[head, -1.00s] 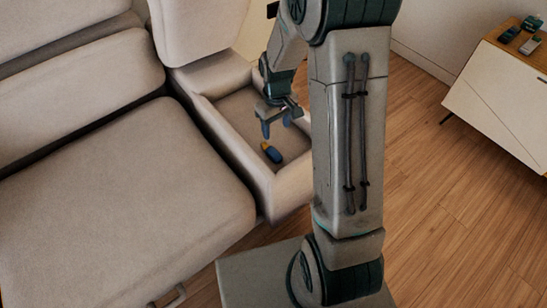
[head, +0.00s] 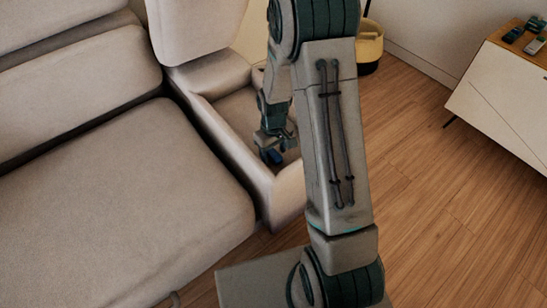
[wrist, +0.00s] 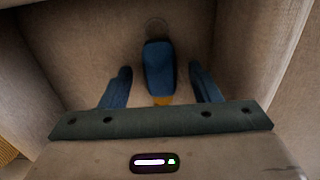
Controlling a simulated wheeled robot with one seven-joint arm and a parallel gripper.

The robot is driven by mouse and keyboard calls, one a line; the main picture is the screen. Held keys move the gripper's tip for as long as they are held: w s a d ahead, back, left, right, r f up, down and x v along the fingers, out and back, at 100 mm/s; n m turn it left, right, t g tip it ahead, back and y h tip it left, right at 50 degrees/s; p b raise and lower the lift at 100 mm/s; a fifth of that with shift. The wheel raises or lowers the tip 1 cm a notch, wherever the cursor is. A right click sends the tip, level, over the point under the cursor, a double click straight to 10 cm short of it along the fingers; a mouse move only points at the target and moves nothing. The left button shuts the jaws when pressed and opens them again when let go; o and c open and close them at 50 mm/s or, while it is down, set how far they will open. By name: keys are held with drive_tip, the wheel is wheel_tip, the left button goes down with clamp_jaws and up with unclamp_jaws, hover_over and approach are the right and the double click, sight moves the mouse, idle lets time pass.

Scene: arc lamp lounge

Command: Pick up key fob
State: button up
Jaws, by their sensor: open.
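The key fob (wrist: 159,68) is a blue rounded piece with a yellow-orange end. In the wrist view it lies on the beige floor of the sofa's recessed compartment, between my gripper's two blue fingers, with a gap on each side. My gripper (wrist: 160,88) is open and holds nothing. In the head view my gripper (head: 271,157) is down inside the compartment, and it hides most or all of the fob there.
The compartment's beige walls (head: 236,155) rise close around my gripper. The sofa seat (head: 120,200) is to the left. A low cabinet (head: 505,95) with small devices on top stands at the right. A yellow and black basket (head: 369,45) stands behind my arm. Wooden floor is clear between.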

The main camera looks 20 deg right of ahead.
drive_tip(key=c, duration=1.1)
drive_tip(key=shift+o, duration=0.2)
drive_tip(key=shift+r, duration=0.15)
